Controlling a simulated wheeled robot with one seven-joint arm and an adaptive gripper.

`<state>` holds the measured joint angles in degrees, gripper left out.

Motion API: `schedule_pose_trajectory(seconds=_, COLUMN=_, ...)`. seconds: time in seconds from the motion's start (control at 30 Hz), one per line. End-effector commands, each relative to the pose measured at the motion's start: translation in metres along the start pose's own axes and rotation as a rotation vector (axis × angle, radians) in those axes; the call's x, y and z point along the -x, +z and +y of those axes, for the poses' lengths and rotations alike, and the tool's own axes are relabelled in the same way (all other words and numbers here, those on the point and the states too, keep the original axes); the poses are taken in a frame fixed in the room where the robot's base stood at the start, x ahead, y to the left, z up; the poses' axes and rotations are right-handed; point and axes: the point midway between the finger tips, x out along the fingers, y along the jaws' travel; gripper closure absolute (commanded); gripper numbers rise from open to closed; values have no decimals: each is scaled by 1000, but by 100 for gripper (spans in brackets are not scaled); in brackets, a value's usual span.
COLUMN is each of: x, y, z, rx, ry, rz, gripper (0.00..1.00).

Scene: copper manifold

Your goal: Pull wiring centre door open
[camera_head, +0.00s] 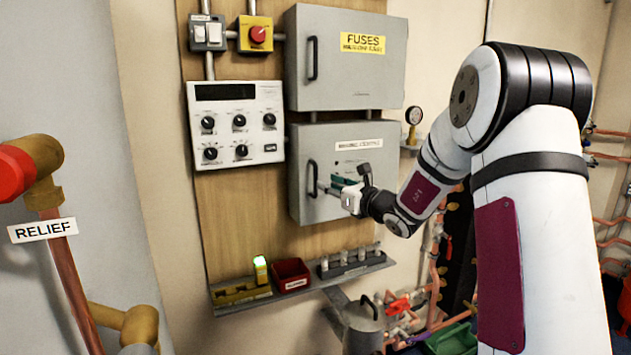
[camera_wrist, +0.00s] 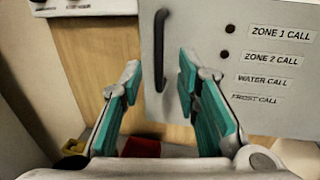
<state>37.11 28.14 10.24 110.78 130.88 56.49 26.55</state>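The wiring centre door (camera_head: 340,150) is the grey lower box front, below the fuses box, and looks shut. Its dark vertical bar handle (camera_head: 312,178) is on the door's left side. In the wrist view the handle (camera_wrist: 160,65) runs down the door (camera_wrist: 230,60), left of the labels for zone, water and frost call. My gripper (camera_head: 332,187) is in front of the door close to the handle. In the wrist view my gripper (camera_wrist: 158,80) has its teal fingers spread apart, with the handle between and beyond them. I cannot tell whether a finger touches the door.
The fuses box (camera_head: 345,60) is just above, and a control panel (camera_head: 236,125) is to the left. Below, a shelf (camera_head: 300,283) holds a red bin (camera_head: 291,272) and small parts. A relief valve pipe (camera_head: 70,280) stands at the far left.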

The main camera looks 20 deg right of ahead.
Motion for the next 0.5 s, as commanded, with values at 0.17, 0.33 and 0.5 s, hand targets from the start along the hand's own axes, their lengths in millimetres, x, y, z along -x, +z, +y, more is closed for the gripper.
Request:
schedule_pose_trajectory(seconds=0.17, x=-35, y=-1, z=1, rx=0, ry=3, rz=0, gripper=70)
schedule_pose_trajectory(seconds=0.33, x=-57, y=0, z=1, rx=0, ry=2, rz=0, gripper=70)
schedule_pose_trajectory(seconds=0.5, x=-67, y=0, z=1, rx=0, ry=1, rz=1, gripper=70)
